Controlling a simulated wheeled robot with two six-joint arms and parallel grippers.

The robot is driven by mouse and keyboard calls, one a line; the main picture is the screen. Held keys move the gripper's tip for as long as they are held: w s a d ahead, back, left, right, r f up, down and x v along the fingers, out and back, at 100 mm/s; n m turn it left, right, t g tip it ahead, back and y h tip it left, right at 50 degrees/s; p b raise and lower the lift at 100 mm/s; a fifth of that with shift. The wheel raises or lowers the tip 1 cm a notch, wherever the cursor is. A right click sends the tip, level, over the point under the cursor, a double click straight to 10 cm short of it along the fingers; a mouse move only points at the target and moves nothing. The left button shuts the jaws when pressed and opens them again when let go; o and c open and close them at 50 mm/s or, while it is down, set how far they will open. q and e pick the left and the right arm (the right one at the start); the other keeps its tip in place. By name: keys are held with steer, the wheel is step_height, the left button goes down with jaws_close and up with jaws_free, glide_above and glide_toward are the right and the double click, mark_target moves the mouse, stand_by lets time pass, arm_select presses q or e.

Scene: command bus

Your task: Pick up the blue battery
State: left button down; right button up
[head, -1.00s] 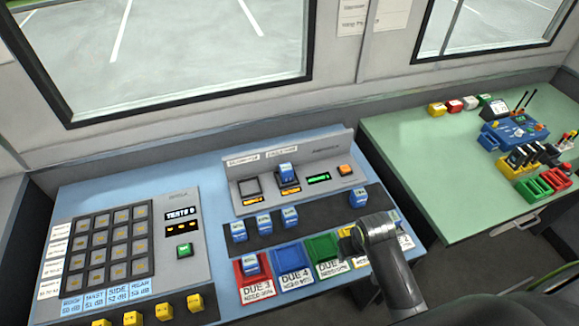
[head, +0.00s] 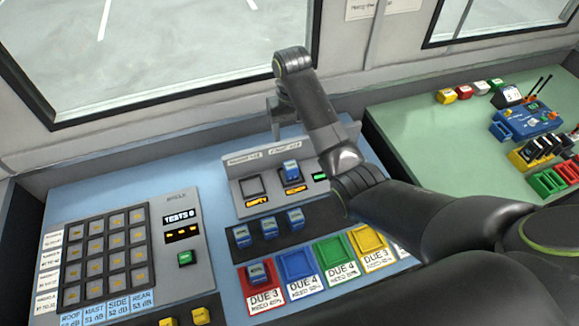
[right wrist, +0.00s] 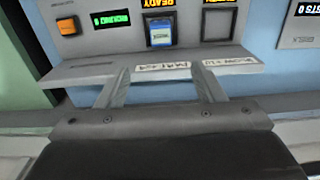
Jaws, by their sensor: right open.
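A blue battery (head: 291,171) stands upright in the right-hand slot of the charger (head: 253,203). It also shows in the right wrist view (right wrist: 160,33), under a "READY" display. My right gripper (head: 275,120) hangs above and behind the charger, apart from the battery. In the right wrist view its two fingers (right wrist: 160,88) are spread, with nothing between them, and the battery lies beyond them. Other blue batteries stand in the dark rack (head: 269,226), and one (head: 259,273) lies in the red tray (head: 243,281). My left gripper is out of view.
Blue (head: 296,265), green (head: 334,250) and yellow (head: 368,240) trays line the desk front. A keypad panel (head: 180,215) is at the left. A green table (head: 430,140) with coloured items is at the right. The rack's right end is hidden by my arm.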

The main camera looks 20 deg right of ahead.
steer(key=b, duration=0.4)
glide_toward(291, 166)
steer(key=shift+w+d+f, duration=0.1)
steer(key=shift+w+d, duration=0.05)
steer(key=shift+w, duration=0.05)
step_height(291, 166, down, 6)
steer(key=shift+r+p, duration=0.25)
steer(key=shift+p, duration=0.75)
steer(key=f, duration=0.3)
steer(key=f+p, duration=0.1)
steer(key=f, duration=0.1)
steer(key=shift+s+f, duration=0.1)
steer(key=shift+s, duration=0.15)
steer(key=shift+f, duration=0.55)
steer(key=shift+c, duration=0.3)
